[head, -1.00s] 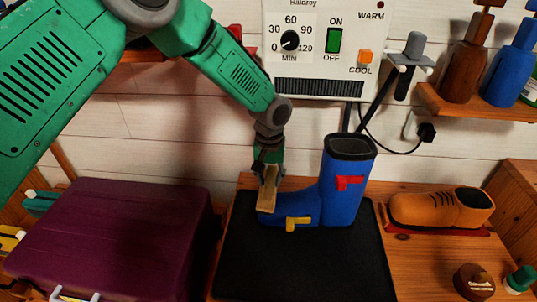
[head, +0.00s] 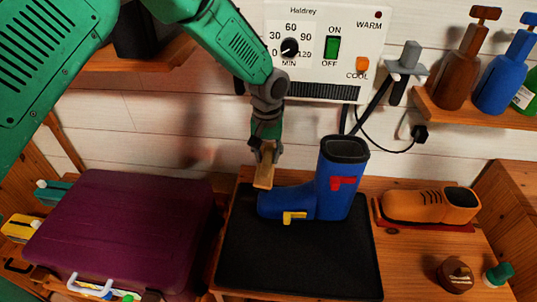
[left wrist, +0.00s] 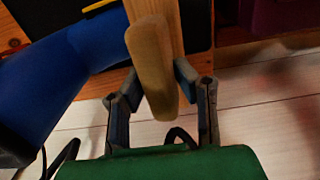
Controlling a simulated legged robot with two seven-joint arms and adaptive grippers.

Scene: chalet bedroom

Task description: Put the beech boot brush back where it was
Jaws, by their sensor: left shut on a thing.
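My left gripper (head: 265,152) is shut on the beech boot brush (head: 264,174), a pale wooden piece. It holds the brush tilted, just above and left of the toe of the blue boot (head: 336,182). In the left wrist view the brush (left wrist: 152,60) stands between the two fingers (left wrist: 158,85), with the boot (left wrist: 45,90) at the left. The bristles cannot be made out. The boot stands upright on a black tray (head: 290,262) and has a red and a yellow tab. My right gripper is not in view.
A purple case (head: 125,235) stands left of the tray. An orange shoe (head: 425,205) sits on a red base at the right, with a round brown tin (head: 456,275) in front. A white control box (head: 330,45) hangs behind, and a shelf with bottles (head: 470,60) is upper right.

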